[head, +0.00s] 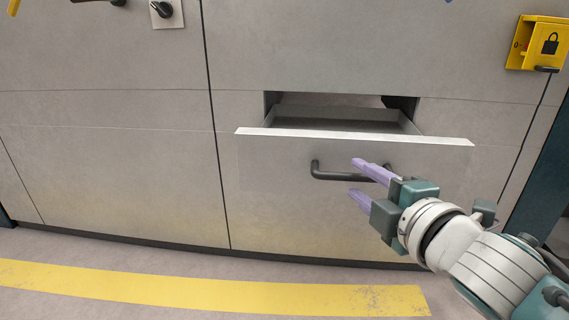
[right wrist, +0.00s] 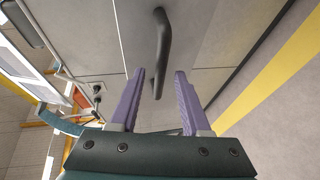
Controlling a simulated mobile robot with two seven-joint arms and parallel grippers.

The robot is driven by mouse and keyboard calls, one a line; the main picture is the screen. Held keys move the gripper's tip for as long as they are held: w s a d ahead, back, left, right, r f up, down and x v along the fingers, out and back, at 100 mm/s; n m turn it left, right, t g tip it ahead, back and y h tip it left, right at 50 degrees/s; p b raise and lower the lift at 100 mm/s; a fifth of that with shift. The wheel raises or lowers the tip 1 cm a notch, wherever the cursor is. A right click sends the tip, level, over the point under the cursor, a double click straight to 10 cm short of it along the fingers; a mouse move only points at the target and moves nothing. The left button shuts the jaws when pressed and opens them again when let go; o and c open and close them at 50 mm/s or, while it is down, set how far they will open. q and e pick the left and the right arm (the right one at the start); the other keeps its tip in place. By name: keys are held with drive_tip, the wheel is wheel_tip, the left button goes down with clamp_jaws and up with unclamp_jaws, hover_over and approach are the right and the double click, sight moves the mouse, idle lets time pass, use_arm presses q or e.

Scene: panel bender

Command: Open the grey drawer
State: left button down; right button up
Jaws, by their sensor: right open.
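The grey drawer (head: 275,165) stands pulled part way out of the grey cabinet front, and its open top shows a hollow inside. Its dark bar handle (head: 330,175) runs across the drawer front. My right gripper (head: 361,180) is open at the right part of the handle, with its purple fingers pointing left. In the right wrist view the handle (right wrist: 162,40) lies ahead of the open fingers (right wrist: 158,78), and its near end reaches toward the gap between them. I cannot tell whether they touch it. My left gripper is not in view.
A yellow box with a lock sign (head: 540,43) is at the upper right of the cabinet. A black rotary switch (head: 163,10) is at the upper left. A yellow floor stripe (head: 200,291) runs along the clear floor in front.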

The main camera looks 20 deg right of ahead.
drive_tip(key=p+v, duration=0.1)
drive_tip(key=v, duration=0.6)
drive_tip(key=shift+p, duration=0.4)
wheel_tip(320, 180, up, 13)
drive_tip(key=s+d+m+g+h+p, duration=0.1)
drive_tip(key=s+m+g+p, duration=0.3)
drive_tip(key=p, duration=1)
drive_tip(key=s+a+r+m+g+y+p, duration=0.1)
drive_tip(key=s+a+r+m+g+p, duration=0.3)
drive_tip(key=r+p, duration=0.75)
drive_tip(key=s+a+r+m+g+y+p, duration=0.25)
drive_tip(key=s+r+p, duration=0.25)
drive_tip(key=r+p, duration=0.65)
drive_tip(key=s+a+r+m+g+p, duration=0.25)
drive_tip(key=s+r+p, duration=0.25)
drive_tip(key=r+p, duration=0.65)
drive_tip(key=w+p+v, duration=0.2)
drive_tip(key=p+v, duration=0.8)
drive_tip(key=p, duration=0.1)
drive_tip(key=w+r+p+v, duration=0.1)
drive_tip(key=w+p+v, duration=0.2)
drive_tip(key=p+v, duration=0.8)
drive_tip(key=w+r+p+v, duration=0.1)
drive_tip(key=w+p+v, duration=0.1)
drive_tip(key=p+v, duration=0.9)
drive_tip(key=shift+w+a+t+p, duration=0.2)
drive_tip(key=shift+w+t+p, duration=0.25)
drive_tip(key=shift+p, duration=0.7)
